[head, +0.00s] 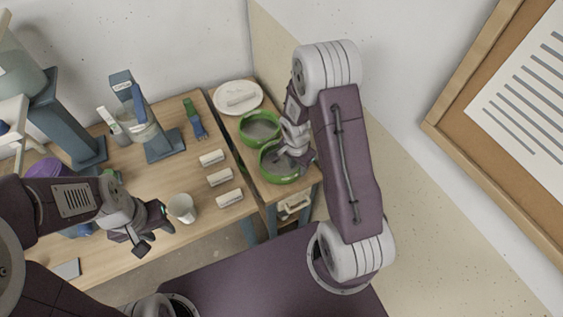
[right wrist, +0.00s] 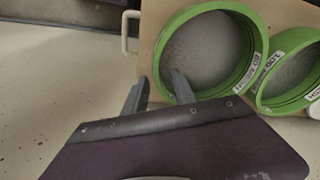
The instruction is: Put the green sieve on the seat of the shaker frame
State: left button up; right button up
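Two green-rimmed sieves sit on the narrow side table. The nearer green sieve (head: 270,175) shows in the right wrist view with its mesh label (right wrist: 248,68). The farther green sieve (head: 262,118) shows there as the one labelled 100 (right wrist: 262,95). My right gripper (head: 302,157) is over the nearer sieve's right side. In the right wrist view its fingers (right wrist: 159,84) are apart, one on each side of the rim; contact is unclear. My left gripper (head: 153,228) is open and empty beside the white cup. I cannot tell which blue stand (head: 163,146) is the shaker frame.
A white cup (head: 182,208) and several white labelled blocks (head: 219,177) stand on the main table (head: 158,184). A white plate (head: 226,103) lies behind the sieves. A larger blue stand (head: 66,118) is at the left. A wall closes off the right side.

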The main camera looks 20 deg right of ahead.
aim_at(297, 169)
notch_tip(297, 169, down, 3)
jog(key=shift+b, duration=0.3)
jog(key=shift+w+d+f, duration=0.1)
jog(key=shift+w+f, duration=0.1)
grip_shut()
dwell(1.0)
